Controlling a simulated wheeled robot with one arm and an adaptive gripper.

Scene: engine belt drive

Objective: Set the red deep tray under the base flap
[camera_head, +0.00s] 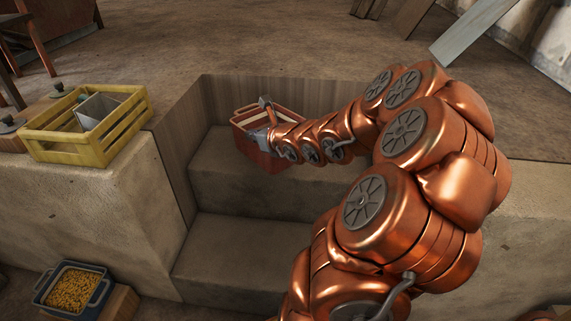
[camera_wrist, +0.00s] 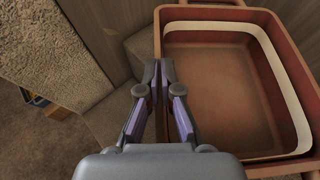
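The red deep tray (camera_head: 268,161) is in the stepped recess in the head view, over the upper step. It is empty, with a pale band inside its rim, and its open top fills the right of the wrist view (camera_wrist: 215,14). My gripper (camera_wrist: 162,74) has its fingertips closed on either side of the tray's left wall. In the head view, my gripper (camera_head: 262,122) is partly hidden by my arm. I cannot tell whether the tray rests on the step or hangs just above it. I cannot pick out the base flap in either view.
A yellow slatted crate (camera_head: 88,150) with a grey box inside stands on the left ledge (camera_head: 80,200). A blue-grey container of yellow bits (camera_head: 72,288) sits low at the left. The lower step (camera_head: 235,262) is bare. Boards (camera_head: 470,30) lean at the back right.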

